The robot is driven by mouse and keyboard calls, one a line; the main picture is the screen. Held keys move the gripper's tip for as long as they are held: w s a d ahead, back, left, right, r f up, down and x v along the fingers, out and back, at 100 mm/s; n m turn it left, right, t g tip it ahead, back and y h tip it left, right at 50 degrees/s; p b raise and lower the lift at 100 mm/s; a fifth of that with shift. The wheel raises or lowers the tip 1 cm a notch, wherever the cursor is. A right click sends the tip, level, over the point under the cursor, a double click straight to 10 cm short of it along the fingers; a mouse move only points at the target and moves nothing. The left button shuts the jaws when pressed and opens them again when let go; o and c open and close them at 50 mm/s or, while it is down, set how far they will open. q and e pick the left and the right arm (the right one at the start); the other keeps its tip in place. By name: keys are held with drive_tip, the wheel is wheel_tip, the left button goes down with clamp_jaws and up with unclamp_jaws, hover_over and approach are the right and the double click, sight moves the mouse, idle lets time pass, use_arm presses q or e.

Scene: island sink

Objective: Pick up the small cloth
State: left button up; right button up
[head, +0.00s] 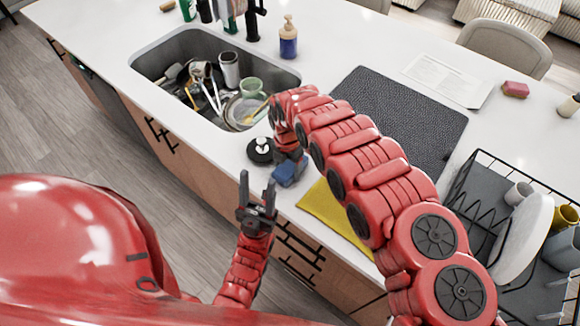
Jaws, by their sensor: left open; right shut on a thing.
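A small blue cloth (287,174) shows at the end of my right arm, near the counter's front edge. My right gripper (289,158) is shut on it, its fingers mostly hidden by the wrist; I cannot tell whether the cloth touches the counter. A larger yellow cloth (331,217) lies flat at the counter's front edge, partly covered by my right arm. My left gripper (257,190) is open and empty, fingers pointing up, in front of the counter edge and left of the yellow cloth.
A sink (160,58) full of dishes lies at the upper left. A black round stopper (261,150) sits beside the blue cloth. A soap bottle (288,40), a dark mat (400,105) and a dish rack (478,190) with a white plate (522,240) stand farther back and right.

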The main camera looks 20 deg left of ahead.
sight(288, 166)
drive_tip(key=shift+r, duration=0.15)
drive_tip(key=shift+w+r+b, duration=0.1)
drive_tip(key=shift+r+b, duration=0.25)
drive_tip(key=shift+r, duration=0.25)
wheel_tip(288, 166, up, 6)
drive_tip(key=shift+f+b, duration=0.25)
drive_tip(key=shift+b, duration=0.9)
drive_tip(key=shift+r+p, duration=0.3)
drive_tip(key=shift+r, duration=1.25)
